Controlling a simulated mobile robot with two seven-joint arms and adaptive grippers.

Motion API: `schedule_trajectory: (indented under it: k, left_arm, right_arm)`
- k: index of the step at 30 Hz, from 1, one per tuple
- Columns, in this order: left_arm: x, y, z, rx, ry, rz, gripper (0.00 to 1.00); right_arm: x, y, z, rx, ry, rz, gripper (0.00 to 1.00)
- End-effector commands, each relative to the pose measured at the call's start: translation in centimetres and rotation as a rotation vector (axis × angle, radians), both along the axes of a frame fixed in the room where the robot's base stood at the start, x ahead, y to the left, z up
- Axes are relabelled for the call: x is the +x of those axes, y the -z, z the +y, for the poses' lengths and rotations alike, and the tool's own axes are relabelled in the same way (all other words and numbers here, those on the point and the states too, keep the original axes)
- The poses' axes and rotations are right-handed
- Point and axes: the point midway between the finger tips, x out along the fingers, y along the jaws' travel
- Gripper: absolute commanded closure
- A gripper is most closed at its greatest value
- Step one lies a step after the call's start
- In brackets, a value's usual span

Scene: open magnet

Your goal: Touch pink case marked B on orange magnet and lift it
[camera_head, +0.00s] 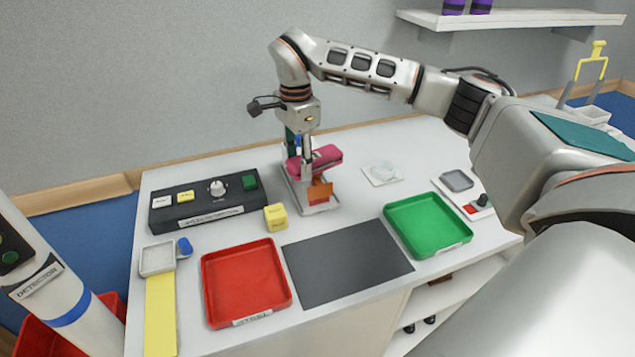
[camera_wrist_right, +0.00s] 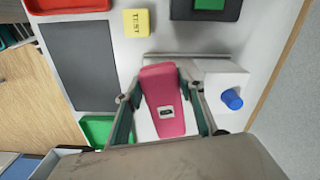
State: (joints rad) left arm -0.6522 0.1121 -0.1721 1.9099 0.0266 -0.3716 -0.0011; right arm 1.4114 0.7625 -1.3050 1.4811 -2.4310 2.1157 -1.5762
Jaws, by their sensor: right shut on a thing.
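The pink case (camera_head: 325,155) is at the back of the white table, above the stand with the orange magnet (camera_head: 319,191). My right gripper (camera_head: 305,158) comes down over it from above and is shut on it. In the right wrist view the pink case (camera_wrist_right: 163,88) lies between the two fingers (camera_wrist_right: 165,115). The orange magnet is not visible there. I cannot tell whether case and magnet touch. My left gripper is out of view.
A dark control box (camera_head: 205,205) and a yellow block (camera_head: 275,216) stand left of the stand. A red tray (camera_head: 246,318), dark mat (camera_head: 345,268) and green tray (camera_head: 428,225) lie in front. A detector post (camera_head: 60,290) stands far left.

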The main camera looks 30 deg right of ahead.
Motion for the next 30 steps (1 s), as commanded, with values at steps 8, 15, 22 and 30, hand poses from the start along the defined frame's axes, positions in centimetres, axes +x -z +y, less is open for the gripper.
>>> schedule_trajectory:
  k: [8,15,22,30]
  left_arm:
    - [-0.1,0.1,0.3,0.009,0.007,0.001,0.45]
    - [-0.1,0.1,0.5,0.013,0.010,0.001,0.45]
    - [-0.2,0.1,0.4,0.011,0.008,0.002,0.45]
    - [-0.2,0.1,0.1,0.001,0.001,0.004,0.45]
  right_arm:
    - [0.0,-0.1,0.0,0.000,0.000,-0.001,0.85]
    - [0.1,-1.1,0.0,0.000,0.000,-0.003,0.85]
    - [0.0,-2.1,0.0,0.000,0.000,-0.002,0.85]
    - [0.0,-3.4,0.0,0.000,0.001,-0.002,0.85]
